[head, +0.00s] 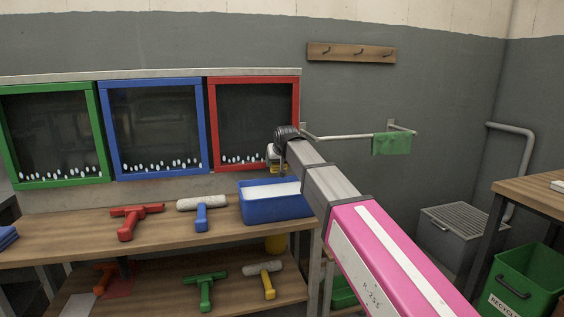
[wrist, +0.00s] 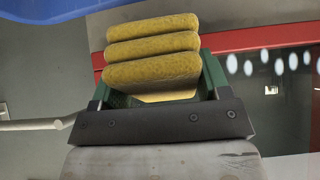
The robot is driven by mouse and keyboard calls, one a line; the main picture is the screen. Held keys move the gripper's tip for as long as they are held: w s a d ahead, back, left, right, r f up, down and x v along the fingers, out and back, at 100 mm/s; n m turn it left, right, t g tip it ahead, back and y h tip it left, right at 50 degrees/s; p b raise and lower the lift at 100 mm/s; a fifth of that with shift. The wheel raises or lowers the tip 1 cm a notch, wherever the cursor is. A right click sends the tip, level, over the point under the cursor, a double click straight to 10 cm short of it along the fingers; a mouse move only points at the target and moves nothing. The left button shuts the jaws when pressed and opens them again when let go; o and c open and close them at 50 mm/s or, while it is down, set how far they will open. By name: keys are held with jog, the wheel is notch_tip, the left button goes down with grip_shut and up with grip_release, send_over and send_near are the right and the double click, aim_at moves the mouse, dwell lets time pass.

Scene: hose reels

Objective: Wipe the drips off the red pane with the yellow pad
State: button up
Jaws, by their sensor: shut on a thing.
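The red pane (head: 253,118) is the rightmost of three framed dark panes on the wall. White drips (head: 243,160) line its lower part; several also show in the wrist view (wrist: 279,66). My gripper (wrist: 156,82) is shut on the yellow pad (wrist: 152,50), a ribbed block between its green fingers. In the head view the pad (head: 271,166) is a small patch near the red pane's lower right corner, partly hidden by my arm. I cannot tell whether it touches the pane. The wrist view shows the red frame (wrist: 250,40) close behind the pad.
Green (head: 50,135) and blue (head: 154,128) panes, also with drips, hang to the left. A blue tray (head: 275,208) stands on the bench below the pad. Red and white-and-blue tools lie on the bench. A rail with a green cloth (head: 391,144) is to the right.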

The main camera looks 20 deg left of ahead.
jog(key=s+a, duration=0.3)
jog(key=a, duration=0.3)
jog(key=s+a, duration=0.4)
jog(key=a, duration=0.2)
jog(key=s+a, duration=0.4)
jog(key=a, duration=0.1)
jog(key=shift+a, duration=0.4)
dwell(1.8)
jog(key=shift+d, duration=0.1)
jog(key=s+d, duration=0.3)
jog(key=s, duration=0.3)
jog(key=shift+d, duration=0.25)
dwell(0.3)
dwell(0.4)
jog(key=shift+w, duration=0.1)
